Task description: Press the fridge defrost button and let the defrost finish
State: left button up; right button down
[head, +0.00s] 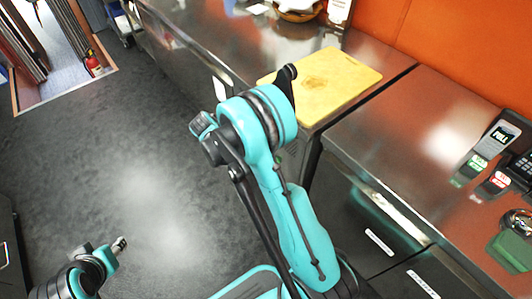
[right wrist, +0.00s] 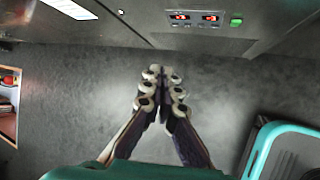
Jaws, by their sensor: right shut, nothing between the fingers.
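In the right wrist view, a steel front panel (right wrist: 150,28) runs along the top. It carries two small red lit displays (right wrist: 180,17) and a green button (right wrist: 236,21) to their right. I cannot read a label on the button. My right gripper (right wrist: 161,72) is shut and empty. Its fingertips point toward the panel, below and left of the green button in the picture, and appear apart from it. In the head view my right arm fills the middle and its gripper is hidden. Part of my left arm shows at bottom left, without a clear gripper.
In the head view, a yellow cutting board (head: 322,86) lies on the steel counter (head: 200,38). Drawers (head: 365,225) with white labels stand at right, and a card terminal (head: 498,136) sits above them. A fire extinguisher (head: 94,64) stands far left. The dark floor (head: 90,165) is clear.

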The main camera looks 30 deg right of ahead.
jog(key=d+f+n+h, duration=0.1)
jog(key=f+n, duration=0.3)
jog(key=f, duration=0.9)
jog(key=d+f+n+g+h, duration=0.1)
jog(key=d+f+n, duration=0.3)
jog(key=f, duration=0.9)
jog(key=shift+s+d+n+h, duration=0.15)
jog(key=shift+s+n+h, duration=0.2)
jog(key=shift+n+h, duration=0.25)
jog(key=shift+d, duration=0.1)
jog(key=d, duration=0.8)
jog(key=shift+w+d+r, duration=0.15)
jog(key=shift+w+d, duration=0.15)
jog(key=shift+w, duration=0.1)
jog(key=shift+d, duration=0.1)
jog(key=shift+d, duration=0.3)
